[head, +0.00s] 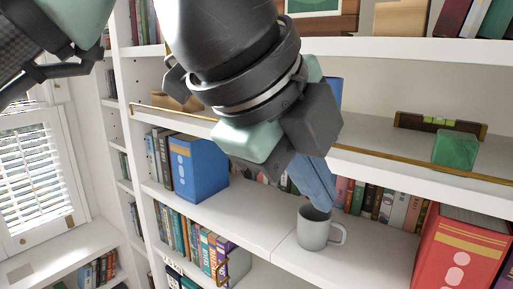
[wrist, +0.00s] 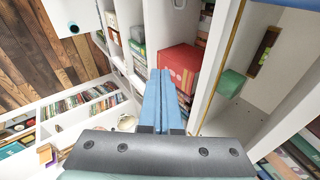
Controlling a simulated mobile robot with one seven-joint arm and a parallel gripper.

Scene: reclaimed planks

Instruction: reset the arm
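My gripper (head: 318,192) hangs in front of the white bookcase in the head view, its blue fingers pointing down toward the middle shelf. In the wrist view the two blue fingers of my gripper (wrist: 167,75) lie side by side, shut, with nothing seen between them. A grey mug (head: 313,230) stands upright on the shelf just below the fingertips in the head view. Whether the fingers touch its rim is hard to tell. My arm hides part of the upper shelf and the books behind it.
A blue box file (head: 199,168) stands left of the mug, a red one (head: 458,250) right. The shelf above, with a brass front rail (head: 420,164), holds a green block (head: 455,149) and a spirit level (head: 440,124). Books fill the back; shelf space beside the mug is clear.

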